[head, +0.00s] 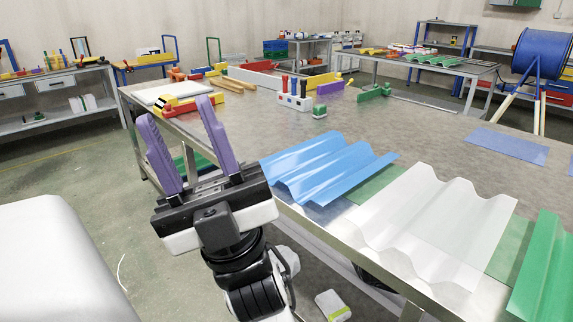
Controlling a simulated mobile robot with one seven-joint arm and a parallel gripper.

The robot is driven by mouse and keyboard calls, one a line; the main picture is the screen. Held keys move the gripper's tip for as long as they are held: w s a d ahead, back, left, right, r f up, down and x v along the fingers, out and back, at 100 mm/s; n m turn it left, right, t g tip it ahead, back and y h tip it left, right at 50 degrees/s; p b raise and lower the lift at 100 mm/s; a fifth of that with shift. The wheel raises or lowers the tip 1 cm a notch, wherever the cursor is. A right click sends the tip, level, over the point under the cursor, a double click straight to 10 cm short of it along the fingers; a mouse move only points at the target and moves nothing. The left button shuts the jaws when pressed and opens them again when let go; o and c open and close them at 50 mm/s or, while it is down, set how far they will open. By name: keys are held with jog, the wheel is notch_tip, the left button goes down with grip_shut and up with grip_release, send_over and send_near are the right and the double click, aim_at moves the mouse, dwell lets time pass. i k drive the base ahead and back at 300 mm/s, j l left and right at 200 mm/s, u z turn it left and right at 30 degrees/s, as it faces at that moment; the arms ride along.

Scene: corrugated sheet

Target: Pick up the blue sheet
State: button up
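The blue corrugated sheet (325,166) lies on the near side of the grey table, its left end by the table's front edge. My gripper (174,122) points upward in front of the table, to the left of the blue sheet. Its two purple fingers are spread apart with nothing between them. The gripper does not touch the sheet in this view, though its body comes close to the sheet's left end in the picture.
A white corrugated sheet (436,222) and a green one (548,268) lie right of the blue sheet. A flat blue piece (507,146) lies farther back. A holder with screwdrivers (295,101) and coloured tools stand behind. The table's middle (420,130) is clear.

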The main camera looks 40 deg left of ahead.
aim_at(321, 170)
jog(key=i+u, duration=0.1)
jog(key=u, duration=1.2)
jog(key=i+l, duration=0.3)
jog(key=l, duration=0.15)
jog(key=i+l, duration=0.3)
jog(key=l, duration=0.15)
jog(key=u, duration=0.05)
